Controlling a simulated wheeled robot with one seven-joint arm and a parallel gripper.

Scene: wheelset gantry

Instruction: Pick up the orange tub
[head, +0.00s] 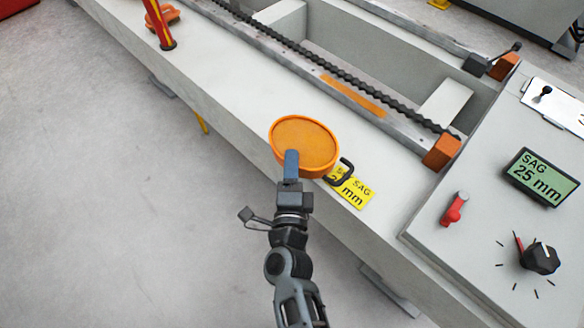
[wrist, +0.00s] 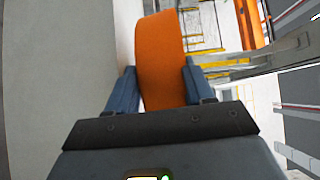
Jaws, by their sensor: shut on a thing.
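The orange tub (head: 304,143) is a round, shallow orange container at the edge of the pale gantry beam in the head view. A black handle (head: 343,172) shows at its right side. My gripper (head: 291,160) meets the tub's near side from the front. In the wrist view the orange tub (wrist: 161,60) stands between the two blue-grey fingers of my gripper (wrist: 158,88), which are shut on it. I cannot tell whether the tub's base touches the beam; its underside is hidden.
A grey panel (head: 480,215) with a display, red switch and black knob stands at the right. A chain (head: 330,68) runs behind. A red-yellow post (head: 158,22) stands back left.

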